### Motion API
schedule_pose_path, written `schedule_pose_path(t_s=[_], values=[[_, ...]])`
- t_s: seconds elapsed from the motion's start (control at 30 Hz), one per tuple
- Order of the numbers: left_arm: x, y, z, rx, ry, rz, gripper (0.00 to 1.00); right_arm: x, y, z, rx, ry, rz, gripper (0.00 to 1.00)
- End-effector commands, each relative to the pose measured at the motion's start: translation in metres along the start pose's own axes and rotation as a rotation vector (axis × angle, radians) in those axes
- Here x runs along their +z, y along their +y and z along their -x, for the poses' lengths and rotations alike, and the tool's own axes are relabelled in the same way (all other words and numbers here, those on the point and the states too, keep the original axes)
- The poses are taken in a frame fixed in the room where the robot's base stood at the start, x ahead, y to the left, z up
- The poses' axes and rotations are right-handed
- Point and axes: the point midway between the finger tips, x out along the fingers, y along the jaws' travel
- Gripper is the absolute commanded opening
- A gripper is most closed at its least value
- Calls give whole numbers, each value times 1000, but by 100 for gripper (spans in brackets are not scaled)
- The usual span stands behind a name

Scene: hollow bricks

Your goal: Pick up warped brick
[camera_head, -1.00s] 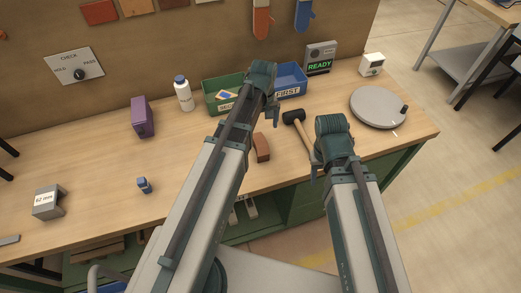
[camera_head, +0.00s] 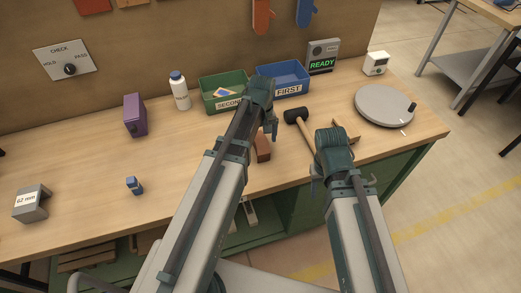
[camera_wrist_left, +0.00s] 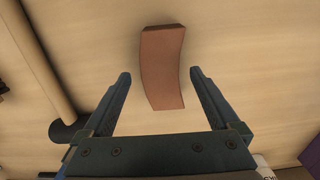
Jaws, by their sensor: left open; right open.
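The warped brick (camera_head: 263,149) is reddish brown and lies on the workbench (camera_head: 90,195), partly hidden by my left arm in the head view. In the left wrist view, the brick (camera_wrist_left: 162,68) shows a curved, bowed shape. My left gripper (camera_head: 270,126) is above and near it. In the wrist view, my left gripper (camera_wrist_left: 160,73) is open, with the brick's lower part between the two fingers in the picture; I see no contact. My right gripper (camera_head: 316,182) is over the bench's front edge, empty, its fingers partly hidden.
A mallet (camera_head: 298,118) lies right of the brick. A tan wooden piece (camera_head: 350,130) shows behind my right wrist. Green SECOND (camera_head: 212,98) and blue FIRST (camera_head: 298,78) bins stand behind, a grey turntable (camera_head: 384,103) at right. The bench's left middle is mostly clear.

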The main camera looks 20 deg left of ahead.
Motion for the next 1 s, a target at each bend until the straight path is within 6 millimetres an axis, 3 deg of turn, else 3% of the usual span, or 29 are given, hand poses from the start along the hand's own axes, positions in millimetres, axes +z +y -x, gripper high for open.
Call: schedule_pose_path(t_s=[0.03,0.13,0.43,0.9,1.0], values=[[0,-1,-14,0,0,0,95,-1,-1,-14,0,0,0,50],[0,0,-23,0,0,0,95,-1,-2,-23,0,0,0,50],[0,0,-23,0,0,0,95,-1,-2,-23,0,0,0,50],[0,0,-23,0,0,0,12,-1,-2,-23,0,0,0,50],[0,0,-23,0,0,0,0,-1,-2,-23,0,0,0,50]])
